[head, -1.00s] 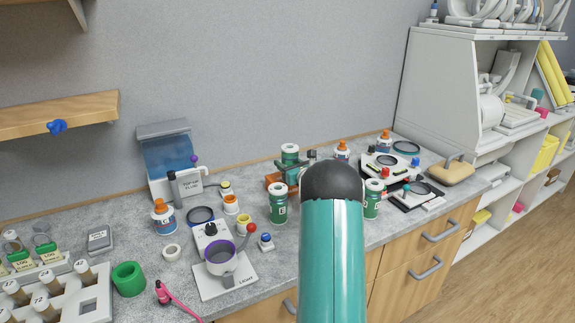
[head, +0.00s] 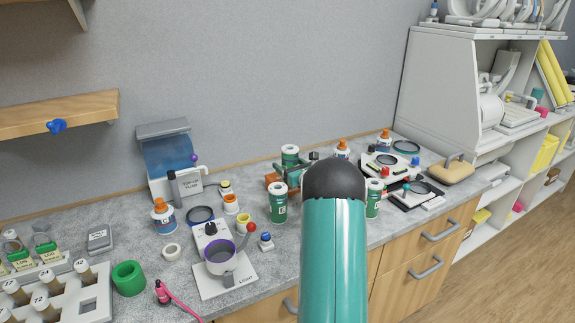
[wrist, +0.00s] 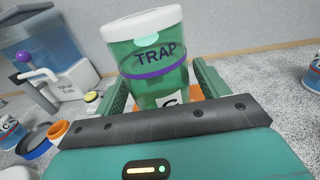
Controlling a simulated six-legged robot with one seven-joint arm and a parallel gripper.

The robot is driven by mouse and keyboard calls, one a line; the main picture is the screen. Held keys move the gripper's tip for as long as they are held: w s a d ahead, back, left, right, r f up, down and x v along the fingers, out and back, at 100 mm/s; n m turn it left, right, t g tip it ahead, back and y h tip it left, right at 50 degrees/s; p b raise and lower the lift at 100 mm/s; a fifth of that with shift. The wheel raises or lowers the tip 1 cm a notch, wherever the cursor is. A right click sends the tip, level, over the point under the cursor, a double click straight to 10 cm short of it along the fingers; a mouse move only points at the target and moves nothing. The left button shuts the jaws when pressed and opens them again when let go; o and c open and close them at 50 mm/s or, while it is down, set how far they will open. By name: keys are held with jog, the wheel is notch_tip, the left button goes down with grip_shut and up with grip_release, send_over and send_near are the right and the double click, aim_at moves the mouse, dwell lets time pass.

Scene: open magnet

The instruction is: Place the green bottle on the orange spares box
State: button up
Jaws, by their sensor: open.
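A green bottle (head: 290,153) with a white cap stands upright at the back of the bench, at the orange spares box (head: 271,181). In the wrist view the bottle (wrist: 152,62) has a purple band and the word TRAP. Orange of the box (wrist: 196,92) shows low behind it. My gripper (head: 291,168) is open around the bottle, one green finger on each side. The wrist view shows the fingers (wrist: 162,82) spread with the bottle between them. The bottle's base is hidden, so its contact with the box is not fully visible.
Two other green bottles stand nearer, one left (head: 278,203) and one right (head: 372,198) of my arm. A top-up tank (head: 170,165), orange-capped bottles and a light stand (head: 224,275) are to the left. Instruments (head: 390,163) crowd the right. The wall is close behind.

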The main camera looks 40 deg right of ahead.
jog(key=v, duration=1.1)
